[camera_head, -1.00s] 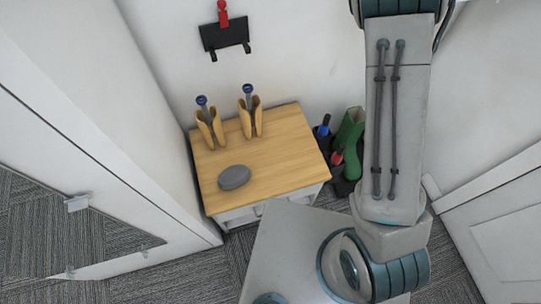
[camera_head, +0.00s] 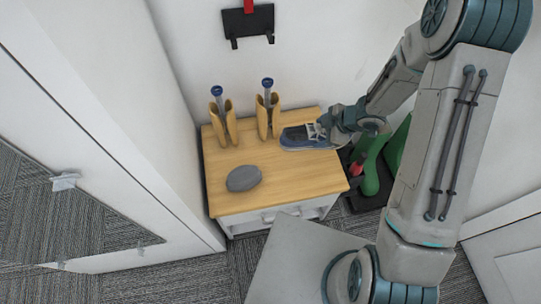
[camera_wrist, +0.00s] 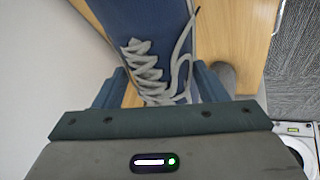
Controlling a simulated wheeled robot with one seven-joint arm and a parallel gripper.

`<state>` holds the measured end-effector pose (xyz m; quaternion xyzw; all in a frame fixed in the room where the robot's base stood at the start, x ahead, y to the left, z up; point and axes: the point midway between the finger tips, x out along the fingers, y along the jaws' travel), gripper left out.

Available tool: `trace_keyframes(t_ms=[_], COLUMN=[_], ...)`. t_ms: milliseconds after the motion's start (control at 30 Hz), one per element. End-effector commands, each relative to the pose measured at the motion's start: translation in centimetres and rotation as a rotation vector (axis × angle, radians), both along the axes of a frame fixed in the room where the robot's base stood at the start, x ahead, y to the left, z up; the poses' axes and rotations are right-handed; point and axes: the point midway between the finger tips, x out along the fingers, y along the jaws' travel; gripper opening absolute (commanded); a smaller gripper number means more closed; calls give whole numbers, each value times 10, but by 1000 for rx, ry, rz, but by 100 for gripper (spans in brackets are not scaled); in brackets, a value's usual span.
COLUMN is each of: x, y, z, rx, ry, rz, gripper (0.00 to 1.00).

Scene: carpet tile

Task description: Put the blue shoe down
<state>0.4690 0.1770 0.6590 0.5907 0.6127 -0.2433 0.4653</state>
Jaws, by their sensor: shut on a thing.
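The blue shoe (camera_head: 302,137) has grey laces and is over the right part of the wooden cabinet top (camera_head: 295,177). My gripper (camera_head: 325,127) is shut on the shoe and reaches in from the right. In the wrist view the blue shoe (camera_wrist: 150,35) fills the middle, with its laces towards me and one lace loose at the right. My gripper (camera_wrist: 152,95) shows at both sides of it there. I cannot tell whether the sole touches the wood.
A grey oval object (camera_head: 243,178) lies on the front left of the top. Two tan holders (camera_head: 222,125) (camera_head: 267,115) with blue-topped rods stand at the back. Green boots (camera_head: 375,165) stand on the floor at the right. The middle front of the top is clear.

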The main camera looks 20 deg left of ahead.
Motion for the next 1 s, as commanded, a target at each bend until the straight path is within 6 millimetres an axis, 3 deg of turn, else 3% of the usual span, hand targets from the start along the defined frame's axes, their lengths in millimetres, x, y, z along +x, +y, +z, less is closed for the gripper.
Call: trace_keyframes(t_ms=[167, 400, 600, 867, 1000], x=[-11, -35, -49, -53, -54], y=[20, 68, 96, 105, 105], z=[-17, -51, -67, -76, -97], rx=[0, -1, -1, -1, -4], ry=[1, 1, 0, 1, 2], rz=[20, 20, 16, 12, 13], gripper=[36, 36, 36, 36, 36])
